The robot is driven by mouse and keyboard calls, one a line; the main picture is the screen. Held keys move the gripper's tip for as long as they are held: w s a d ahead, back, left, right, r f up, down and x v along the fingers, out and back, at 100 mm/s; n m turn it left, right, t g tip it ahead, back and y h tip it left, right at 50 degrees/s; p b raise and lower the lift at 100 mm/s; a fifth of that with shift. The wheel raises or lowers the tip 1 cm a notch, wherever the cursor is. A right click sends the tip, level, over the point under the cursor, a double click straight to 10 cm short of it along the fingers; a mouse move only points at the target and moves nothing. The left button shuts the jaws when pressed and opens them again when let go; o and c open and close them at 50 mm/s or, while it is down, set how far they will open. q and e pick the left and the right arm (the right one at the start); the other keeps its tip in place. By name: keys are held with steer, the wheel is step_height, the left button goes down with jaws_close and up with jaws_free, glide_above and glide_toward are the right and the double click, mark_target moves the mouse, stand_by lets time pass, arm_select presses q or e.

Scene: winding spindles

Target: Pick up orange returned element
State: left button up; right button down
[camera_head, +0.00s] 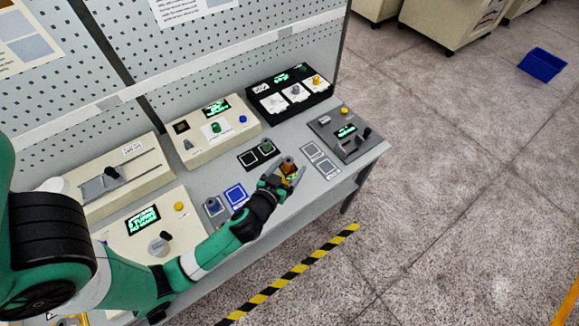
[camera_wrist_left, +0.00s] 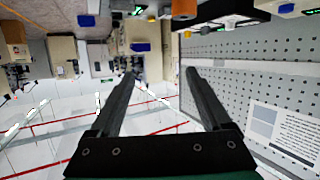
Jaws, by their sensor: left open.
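The orange element (camera_head: 290,167) is a small upright piece with a brownish top, on the workbench near its front edge in the head view. My left gripper (camera_head: 285,178) is at it, with its fingers seen on either side and partly hiding it. In the left wrist view the fingers (camera_wrist_left: 160,73) are spread apart, with nothing clearly between the tips. A brown cylinder at the top edge of that view (camera_wrist_left: 185,9) may be the element; I cannot tell for sure. My right gripper is not in view.
On the bench (camera_head: 237,168) are a black three-slot box (camera_head: 294,91), a beige box (camera_head: 215,130) and a grey panel with a lever (camera_head: 346,131). Flat marked squares lie beside the gripper (camera_head: 320,159). A perforated back wall (camera_head: 220,50) stands behind. A blue bin (camera_head: 542,65) is on the floor.

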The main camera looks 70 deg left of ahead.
arm_select(q)
steer(key=g+b, duration=0.1)
glide_toward(286, 165)
steer(key=f, duration=0.1)
steer(key=x, duration=1.2)
steer(key=shift+w+a+r, duration=0.15)
steer(key=shift+w+r, duration=0.05)
steer(key=shift+r, duration=0.1)
jaws_close()
